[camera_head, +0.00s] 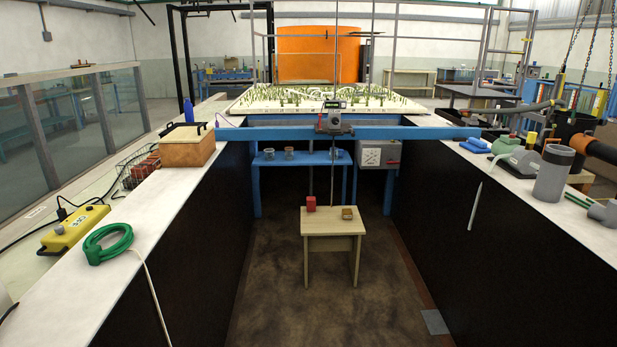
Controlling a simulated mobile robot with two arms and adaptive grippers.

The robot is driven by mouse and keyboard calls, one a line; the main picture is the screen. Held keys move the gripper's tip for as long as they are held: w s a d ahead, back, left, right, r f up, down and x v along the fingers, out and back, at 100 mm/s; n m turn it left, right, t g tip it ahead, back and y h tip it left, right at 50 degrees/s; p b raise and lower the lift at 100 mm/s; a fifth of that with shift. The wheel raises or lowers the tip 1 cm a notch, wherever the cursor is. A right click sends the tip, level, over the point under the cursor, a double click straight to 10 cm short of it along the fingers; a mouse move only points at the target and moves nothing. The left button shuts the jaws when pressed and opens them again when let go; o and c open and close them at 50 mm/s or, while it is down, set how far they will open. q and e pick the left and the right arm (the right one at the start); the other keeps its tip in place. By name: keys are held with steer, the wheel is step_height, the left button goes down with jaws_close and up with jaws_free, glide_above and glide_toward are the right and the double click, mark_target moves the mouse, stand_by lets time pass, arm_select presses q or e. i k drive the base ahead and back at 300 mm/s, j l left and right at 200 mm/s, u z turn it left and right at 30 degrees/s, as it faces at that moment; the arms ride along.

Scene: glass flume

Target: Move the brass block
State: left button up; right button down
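A small brass-coloured block (347,213), which looks like the brass block, sits on the right half of a small light wooden table (333,228). It appears low and squared, with a darker patch on its top; finer detail is too small to tell. Neither of my grippers shows in the head view, so I cannot see where they are relative to the block.
A red block (311,203) stands left of the brass block, apart from it. The table stands on the brown floor (285,300) between two dark walls with white tops. A blue beam (420,133) crosses behind it. Floor in front is clear.

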mark_target(346, 213)
steer(key=i, duration=1.85)
